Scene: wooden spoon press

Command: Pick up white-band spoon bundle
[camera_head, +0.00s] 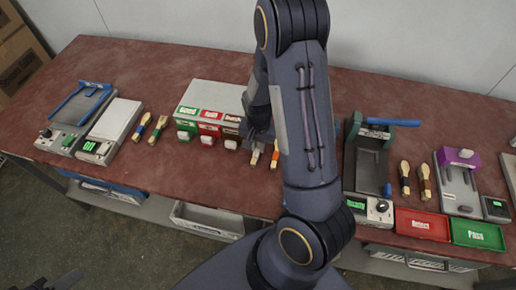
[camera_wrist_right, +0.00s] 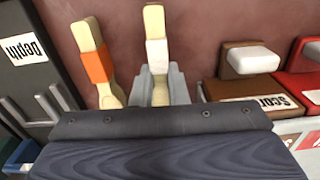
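The white-band spoon bundle (camera_wrist_right: 157,55) is pale wood with a white wrap and stands out between the fingers of my right gripper (camera_wrist_right: 160,88). The grey fingers lie close against both sides of its handle, with no clear gap. The lower handle is hidden by the gripper body.
An orange-band bundle (camera_wrist_right: 96,64) lies close left of the fingers. A stamp rack (camera_head: 208,95) stands left of my gripper in the head view. A press (camera_head: 372,165), more bundles (camera_head: 404,178) and red and green trays (camera_head: 422,223) are at the right. Table (camera_head: 150,185) is bare at front left.

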